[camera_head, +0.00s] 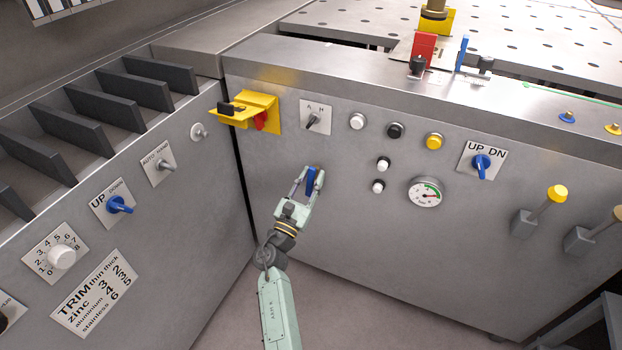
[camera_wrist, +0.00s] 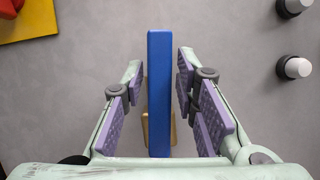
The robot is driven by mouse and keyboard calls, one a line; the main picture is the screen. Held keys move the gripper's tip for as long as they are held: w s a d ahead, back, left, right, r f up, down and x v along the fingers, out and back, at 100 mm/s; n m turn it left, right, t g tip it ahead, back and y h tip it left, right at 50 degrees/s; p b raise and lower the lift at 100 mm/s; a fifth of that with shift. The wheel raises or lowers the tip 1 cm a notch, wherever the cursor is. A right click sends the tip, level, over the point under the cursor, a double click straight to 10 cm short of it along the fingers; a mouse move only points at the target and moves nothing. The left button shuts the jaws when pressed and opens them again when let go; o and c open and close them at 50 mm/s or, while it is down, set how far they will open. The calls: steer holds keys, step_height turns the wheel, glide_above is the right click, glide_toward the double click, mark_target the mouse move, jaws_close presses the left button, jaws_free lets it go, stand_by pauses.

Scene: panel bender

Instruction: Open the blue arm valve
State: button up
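A blue valve arm (camera_head: 310,183) sits on the grey front panel, below the A/M switch. In the wrist view the blue arm (camera_wrist: 159,85) is a long upright bar, with a brass-coloured part (camera_wrist: 148,125) partly hidden behind it. My gripper (camera_head: 308,182) is open, with one finger on each side of the bar. In the wrist view a gap shows between the bar and the purple pads on both sides of my gripper (camera_wrist: 160,72), so it is not clamped.
A yellow bracket with a red switch (camera_head: 260,118) is up and left of the valve. White buttons (camera_head: 383,164) and a gauge (camera_head: 425,192) are to its right. Another blue lever (camera_head: 462,52) stands on the top ledge. An angled control panel (camera_head: 150,215) borders the left.

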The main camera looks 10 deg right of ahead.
steer(key=shift+o, duration=0.7)
steer(key=v, duration=1.2)
steer(key=shift+c, duration=0.2)
